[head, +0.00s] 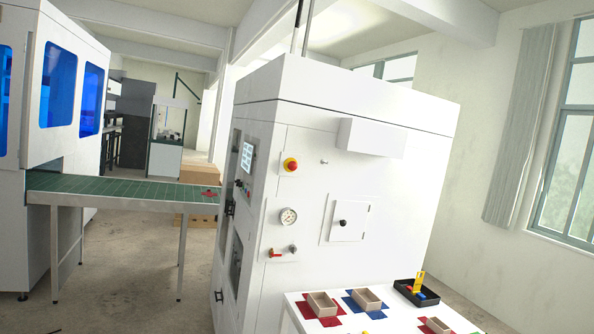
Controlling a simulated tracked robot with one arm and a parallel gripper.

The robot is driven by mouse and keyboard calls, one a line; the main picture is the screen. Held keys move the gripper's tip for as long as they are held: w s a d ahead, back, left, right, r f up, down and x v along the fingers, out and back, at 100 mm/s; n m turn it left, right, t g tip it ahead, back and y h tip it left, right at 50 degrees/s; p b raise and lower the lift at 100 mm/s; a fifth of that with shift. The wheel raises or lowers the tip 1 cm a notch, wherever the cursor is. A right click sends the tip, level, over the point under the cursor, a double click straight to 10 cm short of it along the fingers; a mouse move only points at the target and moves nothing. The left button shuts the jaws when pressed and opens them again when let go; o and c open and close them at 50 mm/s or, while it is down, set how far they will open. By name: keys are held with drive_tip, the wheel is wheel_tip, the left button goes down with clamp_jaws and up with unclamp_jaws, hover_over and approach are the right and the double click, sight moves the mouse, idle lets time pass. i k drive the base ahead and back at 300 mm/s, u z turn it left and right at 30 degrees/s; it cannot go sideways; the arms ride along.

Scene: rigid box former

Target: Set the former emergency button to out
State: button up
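The former (387,180) is a tall white machine cabinet in the middle of the head view. Its emergency button (291,164) is a red round knob on a yellow base, high on the wide front face. Whether the button is pressed in or out is too small to tell. My gripper is not in view, and nothing touches the button.
Below the button are a pressure gauge (288,216) and a red-handled valve (277,253). A white table (372,325) with small boxes and a black tray (416,294) stands at the lower right. A green conveyor (120,190) runs to the former's left side.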

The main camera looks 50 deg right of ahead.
sight(292, 166)
drive_tip(key=z, duration=0.05)
drive_tip(key=i, duration=2.45)
drive_tip(key=z, duration=2.1)
drive_tip(key=i, duration=0.95)
drive_tip(key=u, duration=0.1)
